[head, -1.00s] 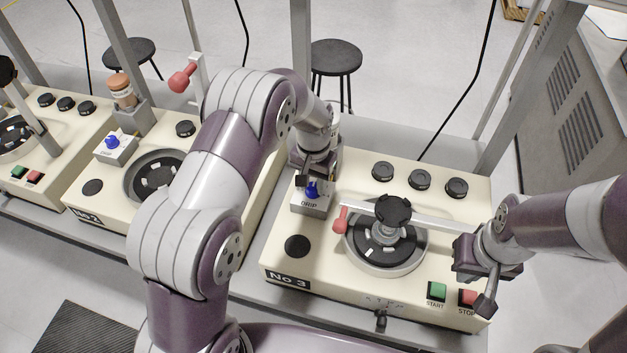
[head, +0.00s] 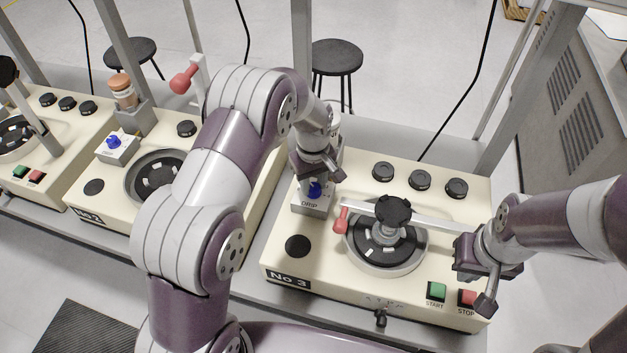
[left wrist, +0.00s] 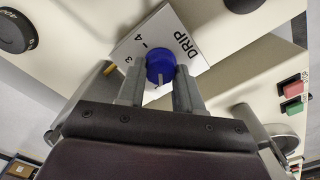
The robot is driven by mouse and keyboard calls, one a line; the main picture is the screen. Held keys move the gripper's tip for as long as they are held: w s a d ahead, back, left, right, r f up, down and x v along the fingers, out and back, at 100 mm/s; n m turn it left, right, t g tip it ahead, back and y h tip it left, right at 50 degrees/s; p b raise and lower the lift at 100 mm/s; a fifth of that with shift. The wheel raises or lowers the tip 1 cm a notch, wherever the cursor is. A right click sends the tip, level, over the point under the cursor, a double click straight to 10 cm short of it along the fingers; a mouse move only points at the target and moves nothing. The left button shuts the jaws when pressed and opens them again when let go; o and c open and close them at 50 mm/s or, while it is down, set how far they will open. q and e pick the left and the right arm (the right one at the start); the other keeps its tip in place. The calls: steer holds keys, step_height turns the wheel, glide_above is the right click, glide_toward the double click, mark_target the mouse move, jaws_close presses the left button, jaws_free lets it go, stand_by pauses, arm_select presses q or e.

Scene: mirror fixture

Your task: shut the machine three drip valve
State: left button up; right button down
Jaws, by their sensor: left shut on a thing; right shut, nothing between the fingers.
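The drip valve of machine No 3 is a blue knob (head: 315,189) on a white and grey box marked DRIP (head: 310,207), at the machine's back left. In the left wrist view the blue knob (left wrist: 160,66) sits between the two fingers of my left gripper (left wrist: 160,88), which is shut on it. A white pointer line shows on the knob, and the dial plate (left wrist: 188,43) shows the marks 3 and 4. In the head view my left gripper (head: 318,178) covers part of the knob. My right gripper (head: 484,300) is shut and empty near the red STOP button.
Machine No 3 (head: 335,292) carries a round plate under a bar with a black knob (head: 393,209) and a red handle (head: 341,220). Black knobs (head: 420,180) line its back. The green START button (head: 436,291) is at front right. Machine No 2 (head: 85,215) stands to the left.

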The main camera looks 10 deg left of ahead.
mark_target(313, 185)
arm_select(q)
steer(key=n, duration=0.3)
steer(key=shift+r+n, duration=0.1)
steer(key=shift+n, duration=2)
steer(key=o, duration=1)
steer(key=shift+a, duration=0.1)
steer(key=shift+o, duration=0.2)
step_height(313, 185, up, 6)
steer(key=shift+r+b, duration=0.25)
steer(key=shift+b, duration=0.55)
step_height(313, 185, up, 6)
steer(key=p, duration=0.2)
